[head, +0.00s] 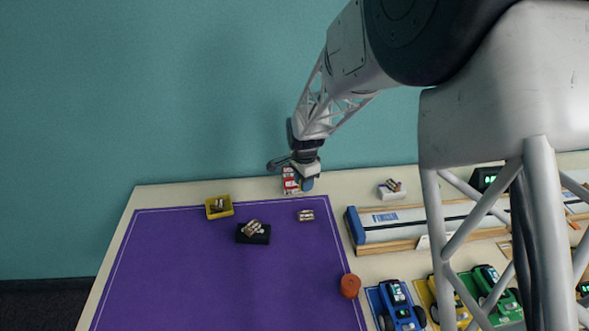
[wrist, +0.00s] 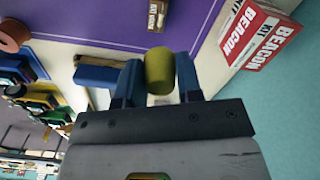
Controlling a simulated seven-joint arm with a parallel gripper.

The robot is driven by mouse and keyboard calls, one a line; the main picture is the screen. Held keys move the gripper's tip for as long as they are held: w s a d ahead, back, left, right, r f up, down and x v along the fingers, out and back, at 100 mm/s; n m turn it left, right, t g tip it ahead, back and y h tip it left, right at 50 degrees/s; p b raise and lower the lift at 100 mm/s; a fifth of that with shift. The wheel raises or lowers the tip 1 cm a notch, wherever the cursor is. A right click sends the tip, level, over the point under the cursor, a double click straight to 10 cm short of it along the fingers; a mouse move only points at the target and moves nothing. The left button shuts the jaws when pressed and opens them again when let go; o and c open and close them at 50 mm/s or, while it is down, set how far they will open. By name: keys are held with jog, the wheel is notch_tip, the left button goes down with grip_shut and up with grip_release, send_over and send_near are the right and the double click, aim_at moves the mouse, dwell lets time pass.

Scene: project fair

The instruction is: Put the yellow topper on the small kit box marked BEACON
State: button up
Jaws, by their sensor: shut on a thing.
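The yellow topper (wrist: 159,70) is a short rounded cylinder held between the two blue fingers of my gripper (wrist: 159,84) in the wrist view. In the head view my gripper (head: 307,183) is low at the back edge of the table, and the topper is not clearly visible there. The red and white kit box marked BEACON (wrist: 250,36) stands to the right of the gripper in the wrist view, apart from the topper. In the head view the box (head: 290,181) is just left of the fingers, partly hidden by my wrist.
A purple mat (head: 230,280) carries a yellow tray (head: 229,203), a black block (head: 243,238) with small items on it, a small battery-like item (head: 305,215) and an orange cylinder (head: 350,286). A long track (head: 400,227), a white block (head: 386,194) and toy cars (head: 400,308) are right. The teal wall is close behind.

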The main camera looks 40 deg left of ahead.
jog(key=shift+w+a+f, duration=0.25)
jog(key=shift+w+a, duration=1.5)
jog(key=shift+a, duration=0.2)
jog(key=shift+w+a+f, duration=0.2)
jog(key=shift+w+a, duration=1.55)
jog(key=shift+a, duration=0.25)
jog(key=shift+w+a+f, duration=0.25)
jog(key=shift+w+a, duration=1.5)
jog(key=shift+a, duration=0.2)
jog(key=shift+f, duration=0.15)
jog(key=shift+f, duration=1.65)
jog(key=shift+f, duration=0.1)
jog(key=o, duration=0.9)
notch_tip(320, 180, up, 12)
